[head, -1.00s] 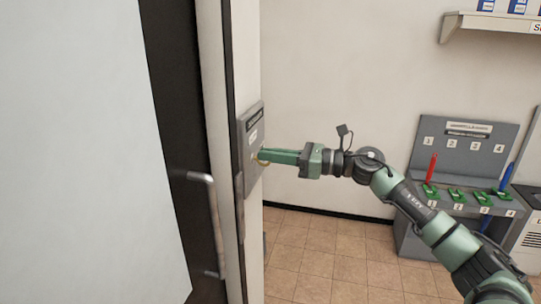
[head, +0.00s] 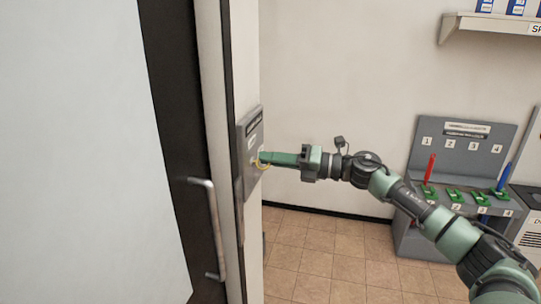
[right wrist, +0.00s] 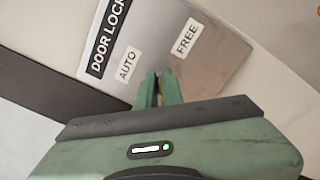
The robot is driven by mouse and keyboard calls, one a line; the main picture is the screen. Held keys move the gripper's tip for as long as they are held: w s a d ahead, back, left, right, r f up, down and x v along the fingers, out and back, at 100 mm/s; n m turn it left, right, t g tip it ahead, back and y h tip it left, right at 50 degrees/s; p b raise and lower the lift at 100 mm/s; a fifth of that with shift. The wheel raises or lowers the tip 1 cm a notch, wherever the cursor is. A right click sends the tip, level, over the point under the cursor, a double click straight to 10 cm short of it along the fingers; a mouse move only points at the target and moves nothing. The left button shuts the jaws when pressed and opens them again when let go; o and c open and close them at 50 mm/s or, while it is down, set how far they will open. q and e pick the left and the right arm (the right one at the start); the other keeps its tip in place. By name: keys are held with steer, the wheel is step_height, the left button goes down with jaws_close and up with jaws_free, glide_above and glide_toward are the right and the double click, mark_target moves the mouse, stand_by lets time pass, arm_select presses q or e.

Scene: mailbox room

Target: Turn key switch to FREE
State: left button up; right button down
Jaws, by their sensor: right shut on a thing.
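The key switch is on a grey DOOR LOCK plate (head: 250,150) on the door frame. The right wrist view shows the plate (right wrist: 215,75) close up, with an AUTO label (right wrist: 127,63) on the left and a FREE label (right wrist: 187,38) on the right. My right gripper (head: 264,159) is shut at the plate, gripping the key, of which a yellow curved part (head: 259,165) shows at the fingertips. In the right wrist view the fingers (right wrist: 160,88) end below and between the two labels. They hide the key's pointing direction. My left gripper is not in view.
A dark door with a metal pull handle (head: 207,225) stands left of the plate. A grey umbrella rack (head: 465,160) with red and blue items and green holders is at the right. A wall shelf (head: 490,24) hangs above it. Tiled floor (head: 310,255) is clear between.

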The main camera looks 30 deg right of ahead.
steer(key=m+p, duration=0.2)
steer(key=m, duration=0.2)
steer(key=shift+d+f, duration=0.1)
steer(key=shift+f, duration=0.05)
steer(key=shift+w+f+m+p, duration=0.15)
steer(key=shift+m+p, duration=0.3)
steer(key=shift+m, duration=0.4)
steer(key=shift+s+f+m+p, duration=0.1)
steer(key=shift+m+p, duration=0.35)
steer(key=shift+m, duration=0.4)
steer(key=shift+f, duration=0.1)
steer(key=c, duration=1.6)
jaws_free()
steer(key=shift+o, duration=0.2)
